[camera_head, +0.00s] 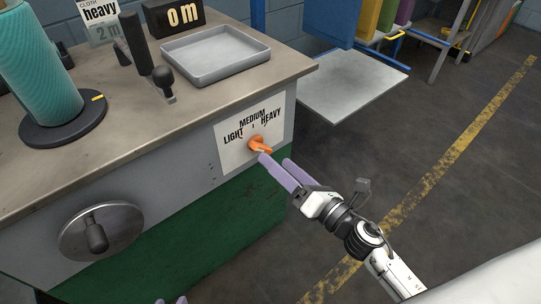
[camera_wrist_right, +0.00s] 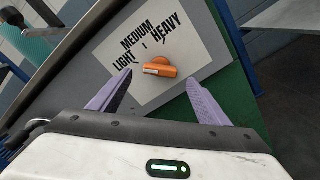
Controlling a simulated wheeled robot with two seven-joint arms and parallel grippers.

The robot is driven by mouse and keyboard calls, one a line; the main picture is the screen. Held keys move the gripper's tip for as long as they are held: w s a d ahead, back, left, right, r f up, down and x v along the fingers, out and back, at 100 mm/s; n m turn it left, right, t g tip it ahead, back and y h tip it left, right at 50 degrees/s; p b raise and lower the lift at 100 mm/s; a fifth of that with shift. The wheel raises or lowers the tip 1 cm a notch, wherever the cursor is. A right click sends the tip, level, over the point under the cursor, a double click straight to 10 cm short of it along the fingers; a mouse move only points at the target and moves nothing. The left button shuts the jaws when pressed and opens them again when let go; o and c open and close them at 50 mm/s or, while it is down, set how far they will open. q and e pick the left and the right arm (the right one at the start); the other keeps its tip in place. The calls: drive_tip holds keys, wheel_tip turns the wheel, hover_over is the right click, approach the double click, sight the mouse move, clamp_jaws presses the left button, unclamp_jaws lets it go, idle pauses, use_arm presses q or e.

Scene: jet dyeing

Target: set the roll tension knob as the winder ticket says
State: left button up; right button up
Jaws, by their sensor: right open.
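The orange roll tension knob (camera_head: 257,144) sits on a white label plate (camera_head: 282,118) on the winder's front, marked LIGHT, MEDIUM and HEAVY. In the right wrist view the knob (camera_wrist_right: 160,67) lies nearly level, its pale mark on the left end, towards LIGHT. The ticket (camera_head: 99,14) at the top left reads cloth "heavy" and "2 m". My right gripper (camera_head: 275,160) is open at the knob; in its wrist view its purple fingers (camera_wrist_right: 158,88) stand apart either side, with no clear contact.
On the bench stand a teal roll (camera_head: 37,75), a black lever (camera_head: 137,45), a grey tray (camera_head: 215,53) and a display (camera_head: 174,17) reading 0 m. A handwheel (camera_head: 100,230) juts from the front. A pale platform (camera_head: 350,83) lies behind; floor at right is clear.

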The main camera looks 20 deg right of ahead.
sight(259, 147)
drive_tip(key=shift+x, duration=2.2)
drive_tip(key=c, duration=1.1)
drive_tip(key=shift+o, duration=0.2)
